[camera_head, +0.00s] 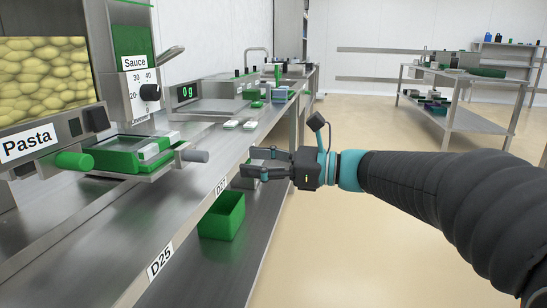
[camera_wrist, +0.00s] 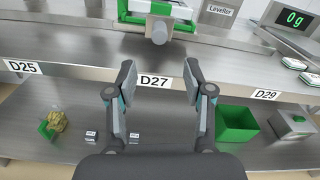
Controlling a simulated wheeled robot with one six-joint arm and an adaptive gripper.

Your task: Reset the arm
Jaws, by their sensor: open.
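My gripper (camera_head: 252,164) is at the front edge of the steel counter in the head view, with my black-sleeved arm reaching in from the right. In the wrist view my gripper (camera_wrist: 158,78) has its two fingers wide apart, with nothing between them. The counter edge with the label D27 (camera_wrist: 154,81) lies beyond the fingers. The green tray machine (camera_head: 130,154) stands on the counter to the left of my gripper in the head view. It also shows at the top of the wrist view (camera_wrist: 160,12).
A green bin (camera_head: 222,216) stands on the lower shelf below my gripper. A scale display (camera_head: 187,92) and small white-topped packs (camera_head: 231,125) are on the counter. A pasta hopper (camera_head: 45,80) and sauce dispenser (camera_head: 135,85) stand left. Open floor (camera_head: 360,240) lies right.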

